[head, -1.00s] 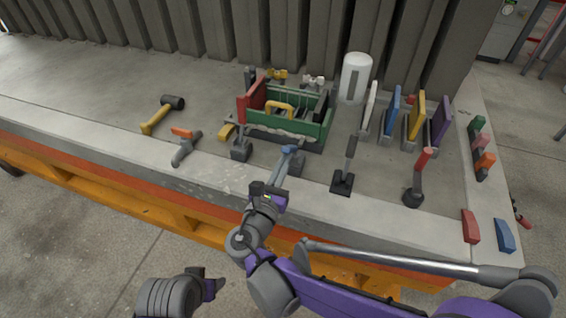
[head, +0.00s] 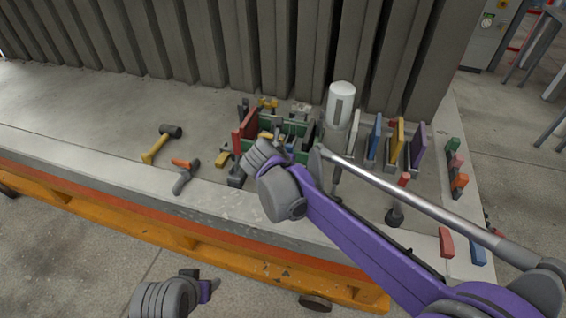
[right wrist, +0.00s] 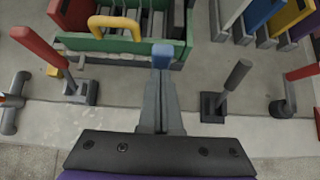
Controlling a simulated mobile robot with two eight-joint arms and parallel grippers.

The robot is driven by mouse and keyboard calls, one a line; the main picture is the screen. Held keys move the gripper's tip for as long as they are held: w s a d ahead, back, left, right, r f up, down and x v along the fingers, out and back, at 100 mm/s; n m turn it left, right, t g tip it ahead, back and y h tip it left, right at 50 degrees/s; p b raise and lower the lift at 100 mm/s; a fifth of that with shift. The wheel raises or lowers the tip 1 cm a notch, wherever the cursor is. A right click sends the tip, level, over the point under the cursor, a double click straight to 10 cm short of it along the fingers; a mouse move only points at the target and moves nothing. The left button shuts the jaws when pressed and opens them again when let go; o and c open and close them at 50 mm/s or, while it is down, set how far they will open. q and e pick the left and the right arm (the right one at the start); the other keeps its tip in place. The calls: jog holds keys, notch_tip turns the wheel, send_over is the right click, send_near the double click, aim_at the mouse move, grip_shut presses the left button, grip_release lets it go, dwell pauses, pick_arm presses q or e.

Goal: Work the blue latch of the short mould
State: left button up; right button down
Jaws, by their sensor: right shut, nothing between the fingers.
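The blue latch (right wrist: 162,52) shows its blue tip near the middle of the right wrist view. My right gripper (right wrist: 161,80) is shut and empty, with its grey fingers right in front of the latch. They hide the lower lever, and I cannot tell whether they touch it. The short mould (right wrist: 124,46), a green box with a yellow handle, stands just beyond. In the head view my right arm covers the latch and much of the green mould (head: 311,131). My left gripper (head: 209,288) is low, off the table, and its fingers are unclear.
A red-handled lever (right wrist: 40,46) stands left of the latch, and a grey lever (right wrist: 233,78) stands right. A yellow hammer (head: 160,145) and an orange-handled tool (head: 184,172) lie left. A white cylinder (head: 340,105) and coloured upright panels (head: 397,142) stand right. The table's left part is clear.

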jog(key=shift+w+d, duration=0.2)
jog(key=shift+w, duration=0.4)
pick_arm(q)
jog(key=shift+r, duration=0.1)
